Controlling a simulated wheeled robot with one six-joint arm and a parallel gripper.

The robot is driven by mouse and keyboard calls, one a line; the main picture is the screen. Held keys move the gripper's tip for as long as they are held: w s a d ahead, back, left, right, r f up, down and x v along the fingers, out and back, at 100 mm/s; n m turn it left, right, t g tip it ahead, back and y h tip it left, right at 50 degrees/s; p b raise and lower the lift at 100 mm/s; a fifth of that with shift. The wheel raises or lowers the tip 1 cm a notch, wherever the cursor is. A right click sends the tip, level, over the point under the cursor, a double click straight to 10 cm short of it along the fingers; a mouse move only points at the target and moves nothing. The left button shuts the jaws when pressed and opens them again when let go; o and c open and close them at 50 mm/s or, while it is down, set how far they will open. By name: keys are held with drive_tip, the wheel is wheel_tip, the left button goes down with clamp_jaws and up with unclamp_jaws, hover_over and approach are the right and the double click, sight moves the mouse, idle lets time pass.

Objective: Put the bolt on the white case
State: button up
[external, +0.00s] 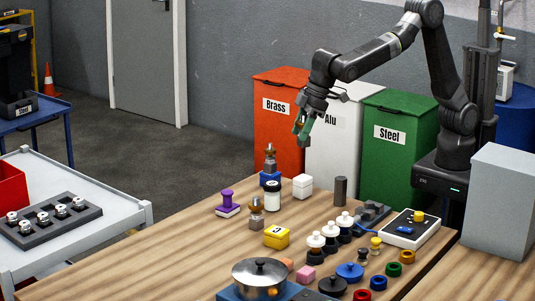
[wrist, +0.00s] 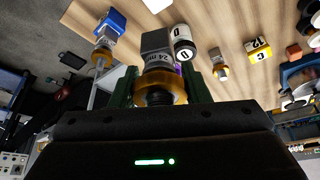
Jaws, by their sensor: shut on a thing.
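My gripper (external: 302,130) hangs in the air above the table's far edge, in front of the white bin. In the wrist view its green fingers (wrist: 160,88) are shut on a bolt (wrist: 154,50) with a grey block-like end marked "24 mm", a bronze collar and a dark thread toward the camera. In the external view the held bolt cannot be made out clearly. The white case (external: 302,187) stands on the table, below the gripper in the picture and apart from it. A part of it shows at the top edge of the wrist view (wrist: 157,5).
A similar bolt stands on the blue case (external: 270,179); another bolt (external: 256,214) stands nearby. A black-and-white jar (external: 272,194), a purple knobbed piece (external: 227,201), a yellow case (external: 277,237) and a dark grey post (external: 340,189) surround the white case. Bins stand behind the table.

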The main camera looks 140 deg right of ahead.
wheel_tip(320, 180, down, 10)
drive_tip(key=shift+s+d+r+p, duration=0.1)
drive_tip(key=shift+r+p, duration=0.1)
drive_tip(key=shift+p, duration=0.55)
drive_tip(key=shift+f, duration=0.2)
drive_tip(key=o, duration=1.3)
drive_tip(key=shift+s+r, duration=0.1)
drive_tip(key=shift+r, duration=0.35)
drive_tip(key=b+v, duration=0.1)
drive_tip(key=v, duration=1)
drive_tip(key=shift+r+b, duration=0.2)
drive_tip(key=shift+b, duration=0.2)
